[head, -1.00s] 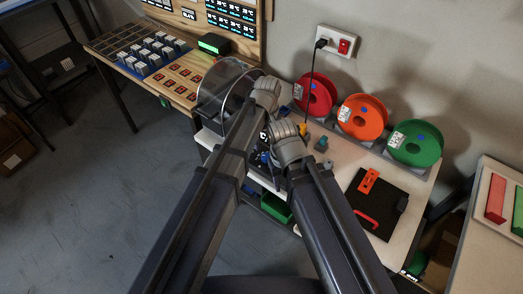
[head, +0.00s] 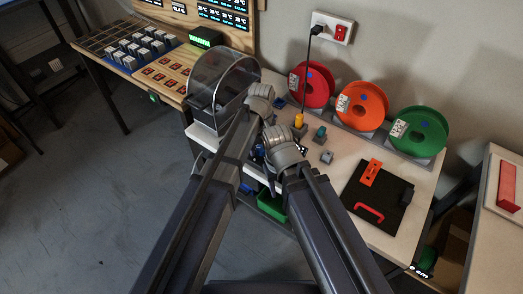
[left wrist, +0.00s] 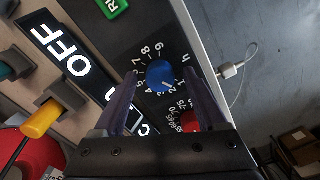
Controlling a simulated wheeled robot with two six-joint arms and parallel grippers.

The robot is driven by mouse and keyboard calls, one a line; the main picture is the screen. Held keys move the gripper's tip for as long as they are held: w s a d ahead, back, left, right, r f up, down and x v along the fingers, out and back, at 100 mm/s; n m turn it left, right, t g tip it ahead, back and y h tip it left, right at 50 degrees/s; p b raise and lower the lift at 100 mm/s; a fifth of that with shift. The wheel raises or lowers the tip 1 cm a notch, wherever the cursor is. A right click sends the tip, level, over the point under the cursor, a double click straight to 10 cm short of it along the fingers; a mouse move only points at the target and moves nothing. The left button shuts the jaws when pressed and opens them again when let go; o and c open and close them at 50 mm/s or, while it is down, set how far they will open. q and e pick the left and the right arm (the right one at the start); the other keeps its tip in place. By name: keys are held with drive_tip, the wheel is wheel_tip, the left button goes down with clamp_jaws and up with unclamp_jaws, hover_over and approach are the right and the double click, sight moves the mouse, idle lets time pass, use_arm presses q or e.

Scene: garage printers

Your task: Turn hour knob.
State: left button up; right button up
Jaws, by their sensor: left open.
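The blue knob (left wrist: 161,77) with a white pointer line shows in the left wrist view, inside a ring of digits with an "h" beside it. My left gripper (left wrist: 160,65) is open, with one finger on each side of the blue knob in that picture. I cannot tell whether the fingers touch it. A red knob (left wrist: 189,121) with its own scale is partly hidden by the right finger. In the head view the arms hide the knob panel, and I cannot make out my right gripper's jaws.
A glowing OFF display (left wrist: 62,42), a yellow lever (left wrist: 43,119) and a green button (left wrist: 114,7) are near the knobs. A clear-covered drum (head: 222,80) stands beyond my arms. Red (head: 312,85), orange (head: 362,104) and green spools (head: 419,131) line the bench's back.

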use_arm(q)
clamp_jaws()
idle(0.7)
